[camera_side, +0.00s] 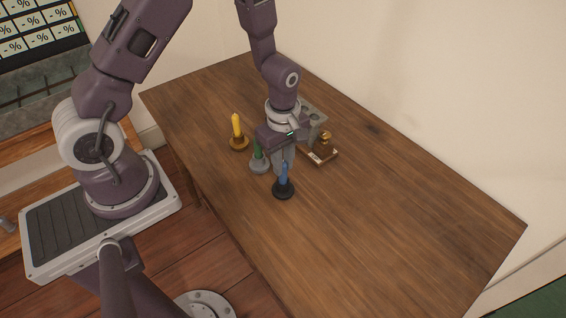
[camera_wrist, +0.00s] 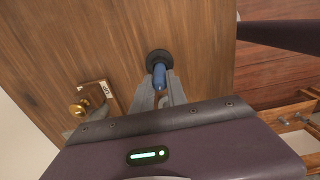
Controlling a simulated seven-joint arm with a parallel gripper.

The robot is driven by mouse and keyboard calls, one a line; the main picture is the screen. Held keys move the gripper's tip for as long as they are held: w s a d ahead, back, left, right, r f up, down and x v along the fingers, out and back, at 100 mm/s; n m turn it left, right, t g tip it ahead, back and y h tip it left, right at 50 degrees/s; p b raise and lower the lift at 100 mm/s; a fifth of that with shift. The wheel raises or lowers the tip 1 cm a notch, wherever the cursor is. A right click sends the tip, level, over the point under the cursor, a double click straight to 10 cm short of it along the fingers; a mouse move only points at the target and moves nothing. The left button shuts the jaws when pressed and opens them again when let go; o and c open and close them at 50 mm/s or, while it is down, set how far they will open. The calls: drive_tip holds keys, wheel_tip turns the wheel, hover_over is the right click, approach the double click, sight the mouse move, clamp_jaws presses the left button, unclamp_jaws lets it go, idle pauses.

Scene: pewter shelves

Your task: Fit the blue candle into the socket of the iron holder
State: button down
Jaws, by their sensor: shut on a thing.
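The blue candle (camera_side: 284,171) is held upright between the fingers of my gripper (camera_side: 284,167), which is shut on it. The dark iron holder (camera_side: 283,190) stands on the table directly under the candle. In the wrist view the blue candle (camera_wrist: 159,76) shows between the fingertips of my gripper (camera_wrist: 161,88), and its lower end overlaps the middle of the round iron holder (camera_wrist: 158,57). The candle's lower end meets the holder's socket in both views. How deep it sits in the socket is hidden.
A green candle (camera_side: 257,150) in a grey holder (camera_side: 259,166) stands close left of my gripper. A yellow candle (camera_side: 237,126) in a brass holder (camera_side: 239,143) is farther back. A brass object on a labelled base (camera_side: 323,154) is behind right. The table (camera_side: 400,210) is clear rightward.

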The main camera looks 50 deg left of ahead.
drive_tip(key=shift+f, duration=0.1)
drive_tip(key=shift+f, duration=0.1)
drive_tip(key=c, duration=1.3)
unclamp_jaws()
drive_tip(key=s+r+m+t, duration=0.1)
drive_tip(key=s+r+m, duration=0.15)
drive_tip(key=r, duration=0.85)
drive_tip(key=s+r+m+t, duration=0.1)
drive_tip(key=r+m, duration=0.2)
drive_tip(key=r, duration=0.7)
drive_tip(key=s+r+m+t, duration=0.1)
drive_tip(key=s+r+m, duration=0.1)
drive_tip(key=s+m, duration=0.2)
drive_tip(key=s+r+m+t, duration=0.1)
drive_tip(key=s+r+m, duration=0.2)
drive_tip(key=s+m, duration=0.1)
drive_tip(key=s+r+m+t, duration=0.1)
drive_tip(key=s+r+m, duration=0.2)
drive_tip(key=s, duration=0.3)
drive_tip(key=shift+d+r+m+t, duration=0.15)
drive_tip(key=shift+d+m+t, duration=0.15)
drive_tip(key=shift+m, duration=0.45)
